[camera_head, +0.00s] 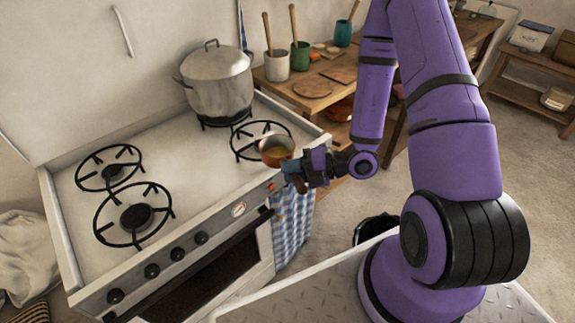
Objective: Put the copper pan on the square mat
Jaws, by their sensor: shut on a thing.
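The pan looks level. I cannot tell whether its base is clear of the stove top. A brown square mat (340,73) lies on the wooden counter behind and right of the stove, partly cut off by my arm.
A round brown mat (312,87) lies beside the square one. A large lidded pot (217,82) stands on the back right burner. A white crock (276,66), a green crock (300,56) and a teal pot (343,33) line the counter's back. A checked towel (291,225) hangs on the stove front.

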